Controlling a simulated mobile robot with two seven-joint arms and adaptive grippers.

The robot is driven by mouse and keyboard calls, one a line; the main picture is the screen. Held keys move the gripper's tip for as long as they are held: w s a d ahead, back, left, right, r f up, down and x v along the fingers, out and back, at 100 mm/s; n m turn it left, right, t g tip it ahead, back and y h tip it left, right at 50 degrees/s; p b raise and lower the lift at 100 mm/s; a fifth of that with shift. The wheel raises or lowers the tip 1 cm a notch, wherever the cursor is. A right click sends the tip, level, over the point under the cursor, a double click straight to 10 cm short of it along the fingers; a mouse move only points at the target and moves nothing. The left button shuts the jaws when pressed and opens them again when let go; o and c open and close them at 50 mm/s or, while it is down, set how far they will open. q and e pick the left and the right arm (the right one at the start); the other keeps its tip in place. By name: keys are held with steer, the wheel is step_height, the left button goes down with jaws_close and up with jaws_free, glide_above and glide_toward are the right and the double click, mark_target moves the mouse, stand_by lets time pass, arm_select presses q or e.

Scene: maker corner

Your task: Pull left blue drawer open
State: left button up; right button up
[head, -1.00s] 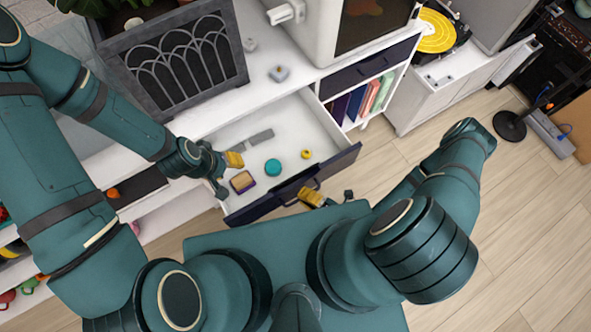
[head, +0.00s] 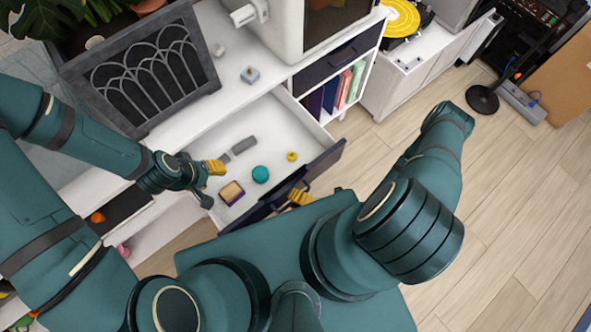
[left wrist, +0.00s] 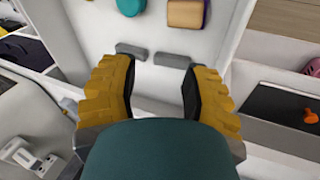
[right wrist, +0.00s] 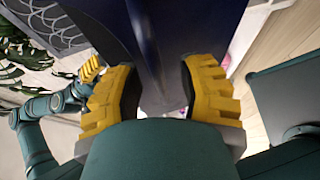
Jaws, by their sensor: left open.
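The left blue drawer (head: 326,162) stands pulled out from the white cabinet, navy front facing me, white inside. In it lie a teal round piece (head: 260,174), a yellow ring (head: 292,156), a tan and purple block (head: 231,192) and grey bars (head: 244,144). My right gripper (head: 299,198) is at the drawer front by the handle; in the right wrist view its fingers stand apart with the dark blue front (right wrist: 205,25) between and beyond them. Whether they touch the handle is unclear. My left gripper (head: 215,168) is open and empty over the drawer's left side.
A second navy drawer (head: 340,62) to the right is shut, above a shelf of books (head: 335,92). A grey arched panel (head: 145,75) stands on the cabinet top. A turntable (head: 402,18) is at the back right.

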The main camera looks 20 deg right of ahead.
steer(key=v, duration=1.2)
stand_by(0.4)
